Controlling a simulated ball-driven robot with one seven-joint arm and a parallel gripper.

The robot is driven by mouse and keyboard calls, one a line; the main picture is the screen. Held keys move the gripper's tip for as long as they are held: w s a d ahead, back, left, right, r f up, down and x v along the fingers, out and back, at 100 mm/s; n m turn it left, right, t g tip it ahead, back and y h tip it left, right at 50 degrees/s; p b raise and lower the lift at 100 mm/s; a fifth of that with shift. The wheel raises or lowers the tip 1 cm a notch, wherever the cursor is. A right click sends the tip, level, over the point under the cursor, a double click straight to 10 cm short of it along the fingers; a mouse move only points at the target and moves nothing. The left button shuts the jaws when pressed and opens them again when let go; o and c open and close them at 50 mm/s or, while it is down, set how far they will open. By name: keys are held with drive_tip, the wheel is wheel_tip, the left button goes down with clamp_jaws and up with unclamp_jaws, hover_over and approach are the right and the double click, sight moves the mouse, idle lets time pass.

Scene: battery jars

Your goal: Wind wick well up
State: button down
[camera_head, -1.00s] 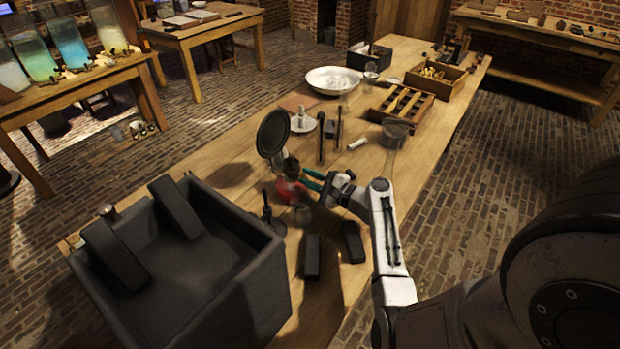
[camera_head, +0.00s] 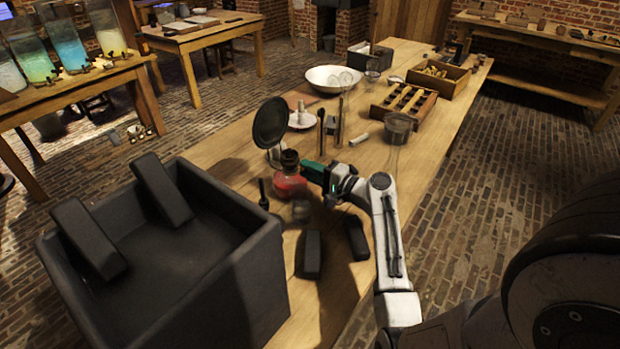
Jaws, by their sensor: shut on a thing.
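A lamp with a red glass body (camera_head: 289,186) and a dark burner (camera_head: 290,160) on top stands on the long wooden table. A round dark disc (camera_head: 271,122) on a stand rises just behind it. My gripper (camera_head: 308,172), with green fingers, reaches in from the right at the height of the burner and upper body. It is shut on the lamp's right side. The part between the fingertips is too small to make out, and no separate wick or knob shows.
A large black open bin (camera_head: 215,270) with dark blocks fills the near left. Two black blocks (camera_head: 312,255) lie in front of the lamp. Dark upright rods (camera_head: 321,130), a white bowl (camera_head: 333,79) and a wooden rack (camera_head: 405,101) stand farther back.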

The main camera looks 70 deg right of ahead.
drive_tip(key=shift+f+n+b, duration=0.15)
drive_tip(key=shift+n+b, duration=0.4)
drive_tip(key=shift+n, duration=0.05)
drive_tip(key=c, duration=1)
unclamp_jaws()
drive_tip(key=b+v, duration=0.1)
drive_tip(key=v, duration=0.9)
drive_tip(key=shift+s+a, duration=0.1)
drive_tip(key=shift+s, duration=0.25)
